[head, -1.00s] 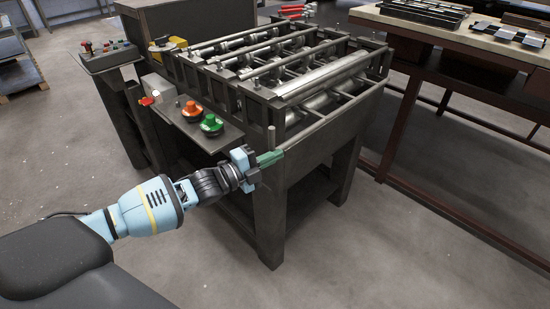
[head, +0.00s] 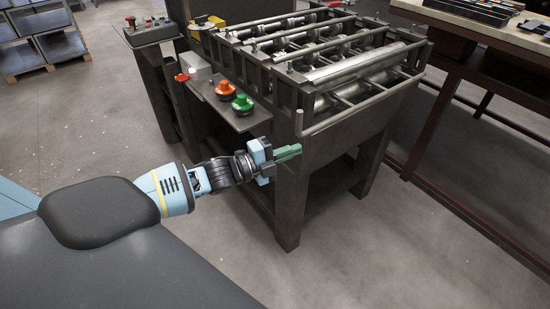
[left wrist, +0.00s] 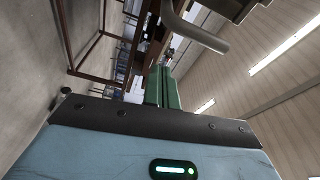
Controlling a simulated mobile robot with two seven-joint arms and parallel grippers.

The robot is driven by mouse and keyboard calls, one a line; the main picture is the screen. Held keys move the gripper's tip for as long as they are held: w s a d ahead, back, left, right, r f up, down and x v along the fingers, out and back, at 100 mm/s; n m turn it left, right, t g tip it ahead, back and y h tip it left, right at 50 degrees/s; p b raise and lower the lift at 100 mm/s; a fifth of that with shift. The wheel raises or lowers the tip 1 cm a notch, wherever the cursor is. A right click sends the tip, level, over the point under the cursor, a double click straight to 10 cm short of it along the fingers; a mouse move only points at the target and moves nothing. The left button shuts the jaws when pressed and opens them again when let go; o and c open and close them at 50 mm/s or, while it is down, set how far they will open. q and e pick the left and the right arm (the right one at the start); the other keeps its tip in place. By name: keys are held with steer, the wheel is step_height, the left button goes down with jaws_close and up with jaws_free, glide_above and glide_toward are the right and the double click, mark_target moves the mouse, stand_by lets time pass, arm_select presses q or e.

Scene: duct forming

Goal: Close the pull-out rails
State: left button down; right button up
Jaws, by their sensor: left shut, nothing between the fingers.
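A dark metal roller machine (head: 345,130) stands at centre right in the head view. A grey pull-out rail (head: 345,109) runs along its near top edge, with a short upright end (head: 299,123) at the near corner. My left gripper (head: 291,152) has green fingers, closed together and empty, just below that upright end. I cannot tell whether they touch the machine. In the left wrist view the gripper fingers (left wrist: 163,90) point away from the camera, and a bent grey bar (left wrist: 195,32) crosses above and to the right of them. My right gripper is not in view.
A shelf with orange (head: 224,88) and green (head: 242,102) buttons juts from the machine's left side. A control box (head: 150,33) stands behind it. A workbench (head: 480,40) with metal parts is at right. Grey floor lies open in front.

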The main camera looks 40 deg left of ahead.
arm_select(q)
steer(key=v, duration=0.4)
steer(key=shift+s, duration=0.35)
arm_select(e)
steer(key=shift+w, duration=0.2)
arm_select(q)
steer(key=s+d+f+n+g+y+p, duration=0.2)
steer(key=s+d+f+n, duration=0.2)
steer(key=s, duration=0.7)
steer(key=s+d+f+n+g+y+p, duration=0.2)
steer(key=s+d+f+n+g, duration=0.1)
steer(key=s+f+n, duration=0.6)
steer(key=s+d+f+n+g+y+p, duration=0.2)
steer(key=s+f+n, duration=0.4)
steer(key=s, duration=0.9)
steer(key=d+n+y, duration=0.1)
steer(key=d, duration=0.1)
steer(key=shift+d, duration=0.3)
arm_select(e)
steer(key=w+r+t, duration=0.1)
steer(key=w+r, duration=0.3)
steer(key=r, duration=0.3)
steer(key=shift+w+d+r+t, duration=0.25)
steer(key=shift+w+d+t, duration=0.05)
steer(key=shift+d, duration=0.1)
arm_select(q)
steer(key=shift+f, duration=0.2)
